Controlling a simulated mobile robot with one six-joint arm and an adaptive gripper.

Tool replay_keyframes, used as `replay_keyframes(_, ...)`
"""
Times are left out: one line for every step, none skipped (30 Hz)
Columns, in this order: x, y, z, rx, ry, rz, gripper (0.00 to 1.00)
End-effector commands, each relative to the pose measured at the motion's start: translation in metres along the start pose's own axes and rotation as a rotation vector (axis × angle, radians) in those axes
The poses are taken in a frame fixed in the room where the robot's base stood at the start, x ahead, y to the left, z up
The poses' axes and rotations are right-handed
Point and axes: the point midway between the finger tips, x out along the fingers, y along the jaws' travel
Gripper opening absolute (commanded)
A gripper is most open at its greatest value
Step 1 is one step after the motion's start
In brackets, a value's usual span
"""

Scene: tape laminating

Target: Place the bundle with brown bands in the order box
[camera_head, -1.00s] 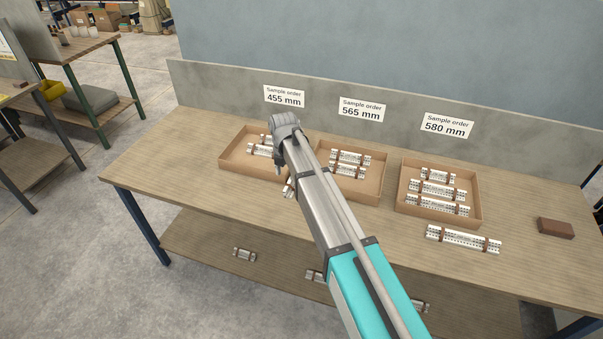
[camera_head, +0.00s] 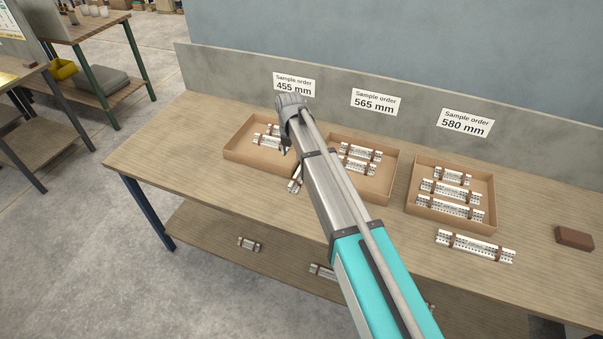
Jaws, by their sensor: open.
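A long pale bundle with brown bands (camera_head: 475,246) lies on the table in front of the right box. Another bundle (camera_head: 295,183) lies on the table between the left and middle boxes, mostly hidden by my arm. Three open cardboard order boxes stand in a row: left (camera_head: 238,154), middle (camera_head: 374,190) and right (camera_head: 449,214). Each holds banded bundles; those in the left box (camera_head: 268,142) are partly covered by my arm. My gripper (camera_head: 284,149) is open above the right part of the left box, small in view, with no bundle visibly held.
Signs behind the boxes read 455 mm (camera_head: 294,85), 565 mm (camera_head: 374,102) and 580 mm (camera_head: 465,123). A brown block (camera_head: 574,238) lies at the table's right. The lower shelf holds more bundles (camera_head: 248,244). The table's left end is clear.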

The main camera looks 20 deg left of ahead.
Motion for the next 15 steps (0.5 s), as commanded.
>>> replay_keyframes(0.001, -0.001, 0.001, 0.002, 0.0, 0.0, 0.58)
replay_keyframes(0.002, -0.002, 0.001, 0.003, 0.0, 0.0, 0.58)
replay_keyframes(0.004, -0.002, 0.002, 0.004, 0.0, 0.0, 0.58)
replay_keyframes(0.005, -0.003, 0.002, 0.004, 0.0, 0.0, 0.58)
replay_keyframes(0.007, -0.003, 0.002, 0.005, 0.0, 0.0, 0.58)
replay_keyframes(0.009, -0.003, 0.003, 0.006, 0.0, 0.0, 0.58)
replay_keyframes(0.011, -0.004, 0.003, 0.006, 0.0, 0.0, 0.58)
replay_keyframes(0.013, -0.004, 0.003, 0.007, 0.0, 0.0, 0.58)
replay_keyframes(0.016, -0.004, 0.003, 0.007, 0.0, 0.0, 0.58)
replay_keyframes(0.019, -0.004, 0.003, 0.007, 0.0, 0.0, 0.58)
replay_keyframes(0.021, -0.004, 0.003, 0.008, 0.0, 0.0, 0.58)
replay_keyframes(0.024, -0.004, 0.004, 0.008, 0.0, 0.0, 0.58)
replay_keyframes(0.027, -0.005, 0.004, 0.008, 0.0, 0.0, 0.58)
replay_keyframes(0.029, -0.005, 0.004, 0.008, 0.0, 0.0, 0.58)
replay_keyframes(0.032, -0.005, 0.004, 0.008, 0.0, 0.0, 0.58)
